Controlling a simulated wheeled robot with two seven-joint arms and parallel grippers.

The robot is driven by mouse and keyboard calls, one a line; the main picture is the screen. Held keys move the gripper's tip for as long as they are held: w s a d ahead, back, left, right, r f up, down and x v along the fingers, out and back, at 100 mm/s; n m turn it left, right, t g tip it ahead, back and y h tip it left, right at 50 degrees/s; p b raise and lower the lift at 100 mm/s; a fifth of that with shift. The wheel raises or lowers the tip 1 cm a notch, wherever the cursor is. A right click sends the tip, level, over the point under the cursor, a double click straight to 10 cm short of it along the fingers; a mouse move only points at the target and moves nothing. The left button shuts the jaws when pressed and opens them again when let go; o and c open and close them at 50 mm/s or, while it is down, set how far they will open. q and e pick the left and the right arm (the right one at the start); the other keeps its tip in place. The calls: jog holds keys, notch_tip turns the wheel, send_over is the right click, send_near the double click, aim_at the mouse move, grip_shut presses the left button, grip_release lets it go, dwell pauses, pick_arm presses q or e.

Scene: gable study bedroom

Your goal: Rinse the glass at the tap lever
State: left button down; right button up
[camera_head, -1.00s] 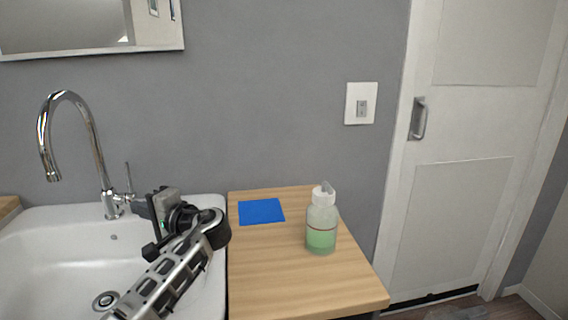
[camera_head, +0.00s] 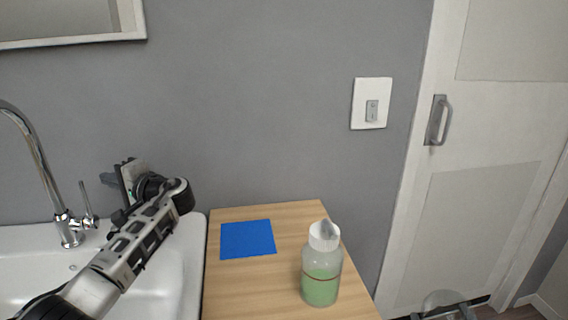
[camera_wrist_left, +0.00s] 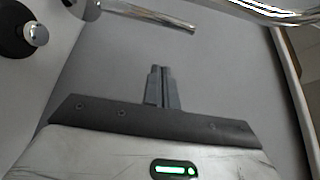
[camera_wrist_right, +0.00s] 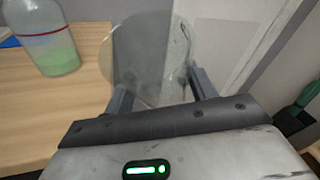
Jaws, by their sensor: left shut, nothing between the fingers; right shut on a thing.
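The clear glass (camera_wrist_right: 145,60) is between the fingers of my right gripper (camera_wrist_right: 160,90), which is shut on it. In the head view the glass (camera_head: 440,300) shows at the bottom edge, off the counter's right side, in front of the door. My left gripper (camera_wrist_left: 160,72) is shut and empty. In the head view it is behind the basin, close to the wall and right of the tap lever (camera_head: 86,203). In the left wrist view a chrome rod, apparently the lever (camera_wrist_left: 150,14), lies beyond the fingertips, apart from them. The chrome tap (camera_head: 42,165) stands at the back of the basin.
The white basin (camera_head: 190,270) adjoins a wooden counter (camera_head: 235,290). A blue square (camera_head: 248,239) and a soap bottle with green liquid (camera_head: 321,270) are on the counter. A door (camera_head: 450,220) and a wall switch (camera_head: 371,104) are at the right.

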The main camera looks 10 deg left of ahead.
aim_at(86, 204)
jog(key=shift+r, duration=0.15)
jog(key=shift+r+p, duration=0.35)
jog(key=shift+p, duration=0.05)
jog(key=shift+r+p, duration=0.4)
pick_arm(q)
jog(key=shift+s+a, duration=0.25)
jog(key=shift+s, duration=0.65)
jog(key=shift+s+a, duration=0.25)
jog(key=shift+s, duration=0.6)
pick_arm(e)
jog(key=shift+w+r, duration=0.1)
jog(key=shift+r, duration=0.1)
jog(key=shift+f, duration=0.1)
